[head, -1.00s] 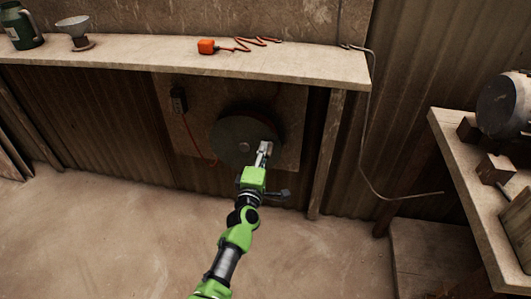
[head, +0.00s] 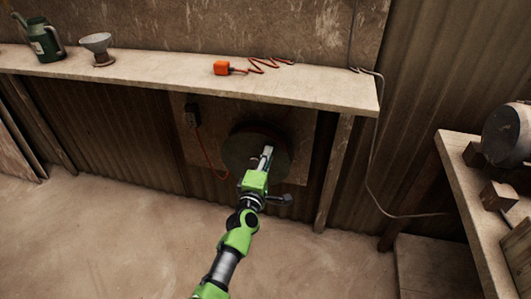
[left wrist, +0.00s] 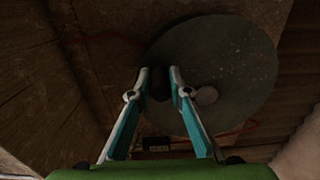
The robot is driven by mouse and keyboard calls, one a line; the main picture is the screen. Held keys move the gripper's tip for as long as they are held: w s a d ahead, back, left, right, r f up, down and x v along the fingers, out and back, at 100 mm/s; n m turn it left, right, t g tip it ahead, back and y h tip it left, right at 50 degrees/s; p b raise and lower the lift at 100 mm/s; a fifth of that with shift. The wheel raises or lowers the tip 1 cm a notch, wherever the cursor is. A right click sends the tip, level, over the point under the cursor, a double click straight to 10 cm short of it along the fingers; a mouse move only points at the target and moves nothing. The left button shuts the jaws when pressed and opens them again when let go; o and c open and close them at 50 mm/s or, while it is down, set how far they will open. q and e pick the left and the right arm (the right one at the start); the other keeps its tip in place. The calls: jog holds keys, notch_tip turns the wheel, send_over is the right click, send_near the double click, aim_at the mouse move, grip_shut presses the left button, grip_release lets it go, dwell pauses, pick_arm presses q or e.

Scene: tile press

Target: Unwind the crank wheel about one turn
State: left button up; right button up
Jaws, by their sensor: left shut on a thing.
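The crank wheel (head: 236,150) is a dark grey-green disc on a wall panel below the shelf. In the left wrist view the wheel (left wrist: 235,60) fills the upper right, with a pale round hub near its lower left part. My left gripper (head: 267,150) reaches up to the wheel's face and covers part of it. In the left wrist view its fingertips are closed on a dark crank handle (left wrist: 160,84) beside the hub. The handle is mostly hidden in the head view. My right gripper is not in view.
A bench (head: 470,215) with blocks stands at the right. The floor in front is clear.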

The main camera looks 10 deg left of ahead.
pick_arm(q)
jog(key=shift+w+a+r, duration=0.15)
jog(key=shift+r, duration=0.75)
jog(key=shift+c, duration=0.2)
jog(key=shift+w+a+r+p, duration=0.1)
jog(key=shift+a+r+p, duration=0.15)
jog(key=shift+a, duration=0.75)
jog(key=shift+a+r+p, duration=0.15)
jog(key=shift+a+r, duration=0.15)
jog(key=shift+a, duration=0.65)
jog(key=o, duration=0.8)
jog(key=shift+f, duration=0.15)
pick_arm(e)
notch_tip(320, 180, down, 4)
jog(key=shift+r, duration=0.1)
pick_arm(q)
jog(key=shift+s+f, duration=0.1)
jog(key=shift+s, duration=0.15)
jog(key=shift+s+a, duration=0.1)
jog(key=shift+s, duration=0.05)
jog(key=shift+s+a+f+p, duration=0.1)
jog(key=shift+s+p, duration=1.4)
jog(key=shift+s, duration=2.3)
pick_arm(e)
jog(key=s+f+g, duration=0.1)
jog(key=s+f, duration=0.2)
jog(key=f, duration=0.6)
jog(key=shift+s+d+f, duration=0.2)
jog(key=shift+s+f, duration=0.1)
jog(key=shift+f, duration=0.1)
